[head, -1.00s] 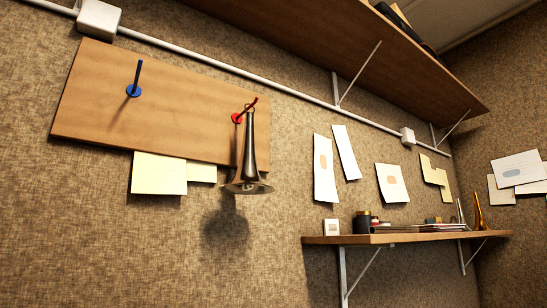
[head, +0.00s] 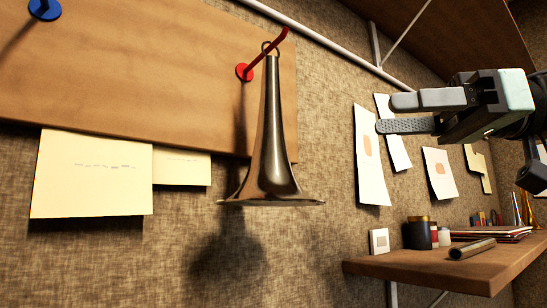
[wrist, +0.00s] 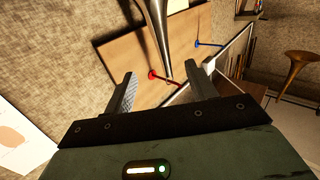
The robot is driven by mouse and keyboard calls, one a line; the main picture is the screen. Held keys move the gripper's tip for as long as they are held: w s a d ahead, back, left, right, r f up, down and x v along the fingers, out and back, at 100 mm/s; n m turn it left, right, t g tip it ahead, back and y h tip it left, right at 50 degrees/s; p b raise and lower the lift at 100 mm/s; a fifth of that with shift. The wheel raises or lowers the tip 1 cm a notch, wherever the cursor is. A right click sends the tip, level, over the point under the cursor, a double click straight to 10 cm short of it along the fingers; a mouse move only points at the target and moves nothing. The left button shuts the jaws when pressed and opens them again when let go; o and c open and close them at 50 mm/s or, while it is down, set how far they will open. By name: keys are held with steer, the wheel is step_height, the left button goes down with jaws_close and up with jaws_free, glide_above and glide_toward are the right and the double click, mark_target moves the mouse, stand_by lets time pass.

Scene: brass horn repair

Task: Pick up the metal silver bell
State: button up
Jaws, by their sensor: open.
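The silver bell (head: 272,130) hangs flare-down by the ring at its narrow top from a red hook (head: 282,38) on a wooden wall board (head: 130,75). My gripper (head: 388,114) is to the right of the bell in the head view, fingers apart and pointing left, with nothing between them. In the wrist view, the open gripper (wrist: 161,70) faces the bell (wrist: 155,28). The bell's narrow end shows between the fingertips, beyond them, and its flare is cut off by the top edge. The red hook (wrist: 155,75) also shows there.
A blue hook (head: 45,9) on the board is empty. Yellow notes (head: 92,175) hang below the board. White papers (head: 370,155) are on the wall behind my gripper. A lower shelf (head: 430,266) at right holds jars and a dark tube (head: 472,248). Open air lies between gripper and bell.

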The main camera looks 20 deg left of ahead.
mark_target(270, 122)
steer(key=a+p, duration=0.2)
steer(key=a, duration=0.3)
steer(key=s+a+p, duration=0.1)
steer(key=a+p, duration=0.1)
steer(key=a, duration=0.4)
steer(key=a+p, duration=0.2)
steer(key=a, duration=0.3)
steer(key=shift+s+a, duration=0.15)
steer(key=shift+s, duration=0.1)
jaws_close()
